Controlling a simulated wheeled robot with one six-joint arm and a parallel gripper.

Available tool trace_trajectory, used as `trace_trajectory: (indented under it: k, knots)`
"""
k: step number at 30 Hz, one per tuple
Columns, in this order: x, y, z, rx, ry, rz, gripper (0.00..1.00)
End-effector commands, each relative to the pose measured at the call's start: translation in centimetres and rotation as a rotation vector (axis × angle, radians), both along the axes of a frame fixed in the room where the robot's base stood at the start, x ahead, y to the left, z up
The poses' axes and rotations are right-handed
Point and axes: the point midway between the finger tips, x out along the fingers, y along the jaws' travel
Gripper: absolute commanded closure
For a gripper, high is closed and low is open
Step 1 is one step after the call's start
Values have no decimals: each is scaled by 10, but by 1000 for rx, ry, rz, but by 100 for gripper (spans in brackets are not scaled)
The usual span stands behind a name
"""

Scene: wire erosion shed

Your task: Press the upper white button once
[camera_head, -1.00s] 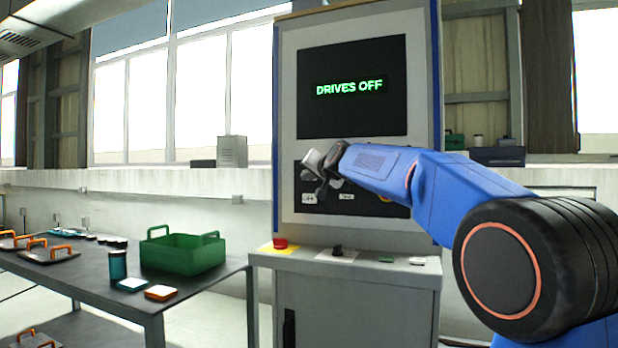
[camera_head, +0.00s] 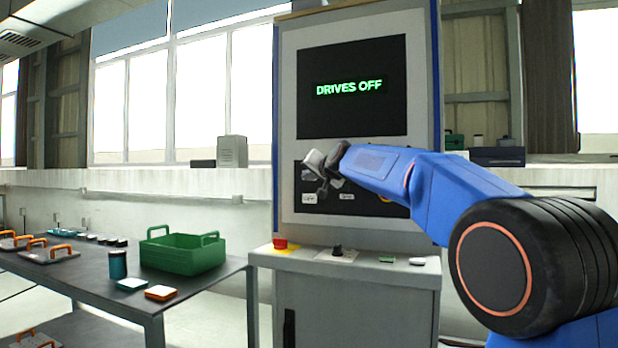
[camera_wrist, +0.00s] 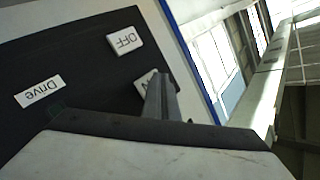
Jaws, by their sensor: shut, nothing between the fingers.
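The dark control panel (camera_head: 340,206) is on the upright machine cabinet, below its screen. In the wrist view, turned nearly upside down, a white button marked OFF (camera_wrist: 125,40) shows fully. A second white button (camera_wrist: 145,81), with only an "N" readable, is partly hidden behind my fingers. A white label reads "Drive" (camera_wrist: 40,93). My gripper (camera_wrist: 161,84) is shut and empty, its fingertips overlapping the second button in view; I cannot tell whether they touch it. In the head view my gripper (camera_head: 322,191) is in front of the panel's left part, close above the lower white piece (camera_head: 309,198).
The screen (camera_head: 350,88) reads "DRIVES OFF". A ledge (camera_head: 300,262) below the panel carries a red button (camera_head: 280,243) on a yellow base and a dark knob (camera_head: 337,250). A table (camera_head: 75,275) at left holds a green crate (camera_head: 183,254).

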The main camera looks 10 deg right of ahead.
Motion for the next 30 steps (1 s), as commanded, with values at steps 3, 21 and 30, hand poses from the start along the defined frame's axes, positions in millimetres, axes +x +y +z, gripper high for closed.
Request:
trace_trajectory:
  k: [3,21,30]
  knots:
    - [0,0,0,0,0,0,100]
    - [4,-3,0,-1,0,0,100]
    - [6,-4,0,-1,0,0,100]
